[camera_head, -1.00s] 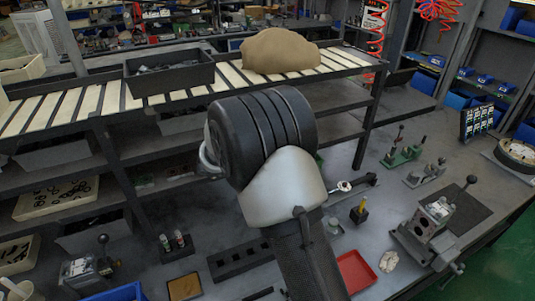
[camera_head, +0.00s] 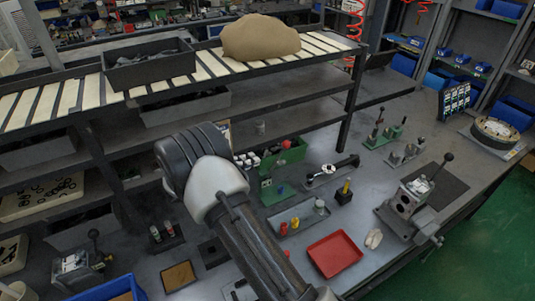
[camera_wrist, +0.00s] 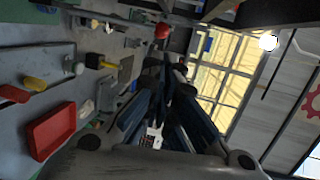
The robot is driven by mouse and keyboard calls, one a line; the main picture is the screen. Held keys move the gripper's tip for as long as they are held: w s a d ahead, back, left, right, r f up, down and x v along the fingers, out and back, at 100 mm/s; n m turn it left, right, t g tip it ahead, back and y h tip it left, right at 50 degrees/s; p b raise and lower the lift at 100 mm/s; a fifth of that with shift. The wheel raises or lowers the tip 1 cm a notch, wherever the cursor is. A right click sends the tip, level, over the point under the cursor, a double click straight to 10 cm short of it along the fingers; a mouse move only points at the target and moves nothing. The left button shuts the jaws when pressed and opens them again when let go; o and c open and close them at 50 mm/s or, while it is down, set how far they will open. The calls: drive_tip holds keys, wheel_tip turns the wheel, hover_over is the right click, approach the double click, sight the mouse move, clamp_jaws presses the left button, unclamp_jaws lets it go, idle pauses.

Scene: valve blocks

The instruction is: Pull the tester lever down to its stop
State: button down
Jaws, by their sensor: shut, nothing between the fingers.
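My gripper (camera_wrist: 165,95) shows in the wrist view with its dark fingers shut and nothing between them. In the head view my arm hides it. A red ball knob (camera_wrist: 162,31) lies beyond the fingertips in the wrist view, apart from them; its shaft is unclear. In the head view a green bench device (camera_head: 278,178) stands right of my arm, partly hidden. A grey block fixture (camera_head: 408,200) at the right has a black-knobbed lever (camera_head: 441,166) tilted up. Another black-knobbed lever (camera_head: 95,240) stands on a device at the left. I cannot tell which is the tester lever.
A red tray (camera_head: 335,254), also in the wrist view (camera_wrist: 52,128), lies on the bench. Near it are a yellow-handled tool (camera_head: 345,190) and a tray with red and yellow pieces (camera_head: 290,226). A shelf (camera_head: 235,105) crosses behind my arm.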

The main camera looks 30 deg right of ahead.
sight(288, 146)
drive_tip(key=b+x, duration=0.1)
drive_tip(key=x, duration=1.2)
drive_tip(key=shift+d+b, duration=0.25)
drive_tip(key=shift+b, duration=0.05)
drive_tip(key=shift+d+p, duration=0.15)
drive_tip(key=shift+p, duration=0.2)
